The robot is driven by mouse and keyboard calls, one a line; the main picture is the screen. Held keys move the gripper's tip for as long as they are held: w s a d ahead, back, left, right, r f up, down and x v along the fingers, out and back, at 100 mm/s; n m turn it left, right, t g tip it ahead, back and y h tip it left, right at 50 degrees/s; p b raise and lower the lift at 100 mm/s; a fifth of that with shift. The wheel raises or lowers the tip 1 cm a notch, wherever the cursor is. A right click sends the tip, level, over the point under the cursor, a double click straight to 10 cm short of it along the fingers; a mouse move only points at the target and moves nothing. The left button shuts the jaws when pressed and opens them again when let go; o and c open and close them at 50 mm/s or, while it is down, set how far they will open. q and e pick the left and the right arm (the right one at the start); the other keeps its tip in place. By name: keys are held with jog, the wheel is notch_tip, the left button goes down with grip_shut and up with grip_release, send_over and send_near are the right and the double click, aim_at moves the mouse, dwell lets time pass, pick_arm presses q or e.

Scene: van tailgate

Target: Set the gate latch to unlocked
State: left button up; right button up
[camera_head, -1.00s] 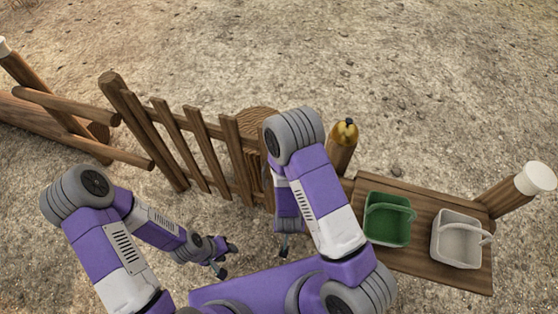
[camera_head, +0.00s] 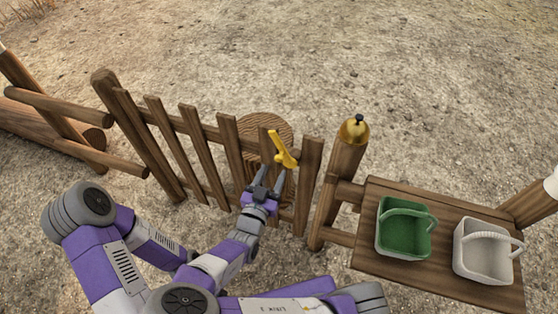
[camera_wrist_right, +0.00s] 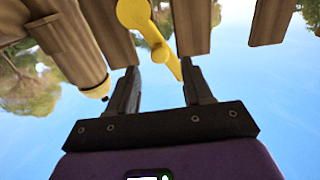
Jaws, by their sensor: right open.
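The yellow gate latch (camera_head: 282,150) is mounted near the top of the wooden gate (camera_head: 200,150), at its right end. Its lever stands tilted, with the upper end leaning left in the head view. My right gripper (camera_head: 268,180) is open just in front of and below the latch. In the right wrist view the latch (camera_wrist_right: 150,35) shows between and beyond the spread fingers of the gripper (camera_wrist_right: 163,80), and nothing is clearly held. My left arm is at the left of the head view, and its gripper is hidden.
A post with a gold cap (camera_head: 354,130) stands right of the gate. A wooden table (camera_head: 390,265) at the right holds a green basket (camera_head: 403,240) and a white basket (camera_head: 482,262). A round stump (camera_head: 250,124) is behind the gate. Open ground lies beyond.

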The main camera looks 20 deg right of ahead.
aim_at(278, 161)
jog(key=b+x, duration=0.1)
jog(key=x, duration=0.5)
jog(key=shift+w+d+f, duration=0.1)
jog(key=shift+w+d, duration=0.1)
